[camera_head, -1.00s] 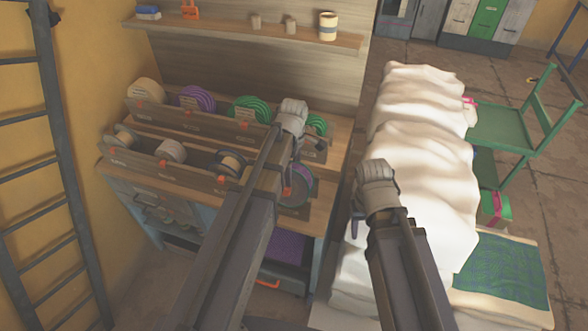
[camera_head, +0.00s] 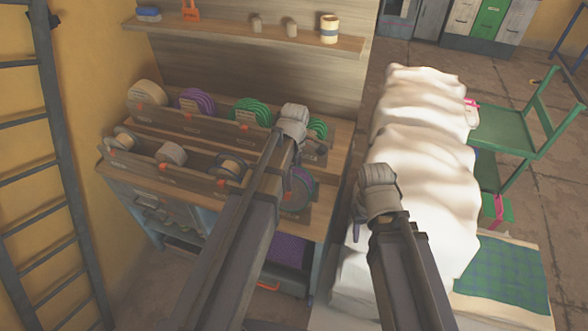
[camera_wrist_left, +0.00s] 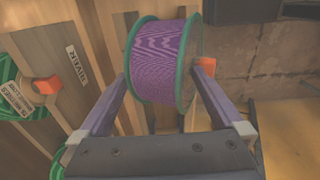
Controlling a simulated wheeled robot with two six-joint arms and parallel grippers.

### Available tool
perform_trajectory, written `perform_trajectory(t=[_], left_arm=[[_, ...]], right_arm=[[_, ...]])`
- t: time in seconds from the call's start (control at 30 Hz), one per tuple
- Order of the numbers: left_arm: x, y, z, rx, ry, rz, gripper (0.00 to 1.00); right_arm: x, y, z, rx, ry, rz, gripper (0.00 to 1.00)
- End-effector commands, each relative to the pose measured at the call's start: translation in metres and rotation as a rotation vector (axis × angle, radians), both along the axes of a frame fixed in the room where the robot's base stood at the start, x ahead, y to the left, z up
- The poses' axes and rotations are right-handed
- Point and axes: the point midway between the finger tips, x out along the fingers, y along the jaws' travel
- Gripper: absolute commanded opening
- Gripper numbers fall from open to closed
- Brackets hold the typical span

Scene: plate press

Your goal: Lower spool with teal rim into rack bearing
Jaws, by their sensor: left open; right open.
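The purple spool with teal rims (camera_wrist_left: 163,62) lies between the two open fingers of my left gripper (camera_wrist_left: 160,80) in the left wrist view. Fingers stand on either side of it; contact is unclear. In the head view the spool (camera_head: 300,194) is at the right end of the front rack (camera_head: 190,178), partly hidden by my left gripper (camera_head: 291,183). Whether it sits fully in the bearing is hidden. My right gripper (camera_head: 357,228) is open and apart, beside the white covered pile; its fingers are mostly hidden.
Several other spools stand in the front rack and the back rack (camera_head: 185,124), including a green spool (camera_head: 250,112). A shelf (camera_head: 240,38) with small items is above.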

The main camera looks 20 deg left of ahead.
Motion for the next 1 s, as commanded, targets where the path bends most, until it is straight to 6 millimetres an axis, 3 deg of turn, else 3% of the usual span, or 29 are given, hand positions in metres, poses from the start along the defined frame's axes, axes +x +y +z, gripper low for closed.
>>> perform_trajectory(t=[0.03, 0.6, 1.0], left_arm=[[-0.021, -0.008, -0.004, -0.017, 0.022, -0.006, 1.00], [-0.020, -0.007, 0.079, -0.003, -0.022, -0.002, 1.00], [-0.018, -0.006, 0.086, 0.000, -0.029, 0.000, 1.00]], right_arm=[[0.000, 0.000, -0.004, 0.000, 0.000, 0.000, 0.50], [-0.001, 0.000, 0.080, 0.000, 0.000, 0.001, 0.50], [-0.001, 0.000, 0.086, 0.001, 0.000, -0.001, 0.50]])
